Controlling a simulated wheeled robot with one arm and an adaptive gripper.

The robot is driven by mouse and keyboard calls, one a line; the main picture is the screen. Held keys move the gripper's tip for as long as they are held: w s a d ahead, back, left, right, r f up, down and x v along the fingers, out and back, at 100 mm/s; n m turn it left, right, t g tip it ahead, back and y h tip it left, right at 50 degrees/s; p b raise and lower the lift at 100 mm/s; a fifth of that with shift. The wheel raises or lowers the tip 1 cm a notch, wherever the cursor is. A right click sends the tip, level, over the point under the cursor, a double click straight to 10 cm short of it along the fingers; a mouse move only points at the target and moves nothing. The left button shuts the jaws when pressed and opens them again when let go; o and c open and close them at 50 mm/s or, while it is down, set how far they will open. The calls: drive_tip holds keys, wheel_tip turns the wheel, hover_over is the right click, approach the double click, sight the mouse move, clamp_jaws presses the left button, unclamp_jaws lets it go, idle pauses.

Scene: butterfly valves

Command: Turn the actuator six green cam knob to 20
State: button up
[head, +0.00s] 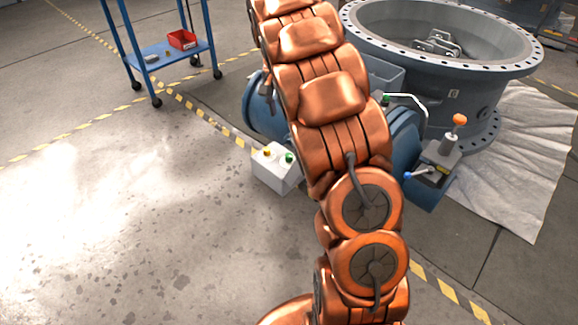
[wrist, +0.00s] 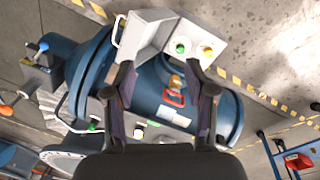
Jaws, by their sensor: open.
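A blue actuator (head: 262,108) lies behind my arm in the head view, which hides its middle; the wrist view shows its blue body (wrist: 150,95). A pale box (head: 270,172) on its near side carries a green knob (head: 289,158) and an orange-yellow knob. In the wrist view this green knob (wrist: 180,48) sits a little past the fingertips. Another small green piece (wrist: 94,122) shows beside the left finger. I cannot tell which green piece is the cam knob, and no scale is readable. My gripper (wrist: 160,66) is open and empty above the actuator.
A large grey flanged valve ring (head: 455,105) stands behind on a pale sheet (head: 540,150). An orange-topped lever (head: 459,120) and a blue-tipped handle (head: 420,173) stick out at right. A blue cart (head: 165,52) with a red bin stands back left. Left floor is clear.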

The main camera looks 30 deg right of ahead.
sight(289, 155)
drive_tip(key=w+d+f+m+b, duration=0.1)
drive_tip(key=w+d+f+b, duration=0.1)
drive_tip(key=f, duration=0.5)
drive_tip(key=w+d+f+b, duration=0.3)
drive_tip(key=w+f+b, duration=0.1)
drive_tip(key=f, duration=0.4)
drive_tip(key=w+d+f+m+y+b, duration=0.1)
drive_tip(key=w+d+f+b, duration=0.2)
drive_tip(key=f, duration=0.4)
drive_tip(key=shift+w+d+f+m+t+b, duration=0.15)
drive_tip(key=shift+w+m+t+b, duration=0.3)
drive_tip(key=shift+b, duration=0.75)
drive_tip(key=shift+w+f, duration=0.15)
drive_tip(key=shift+f, duration=0.4)
drive_tip(key=shift+f+b, duration=1.55)
drive_tip(key=shift+f, duration=1.9)
clamp_jaws()
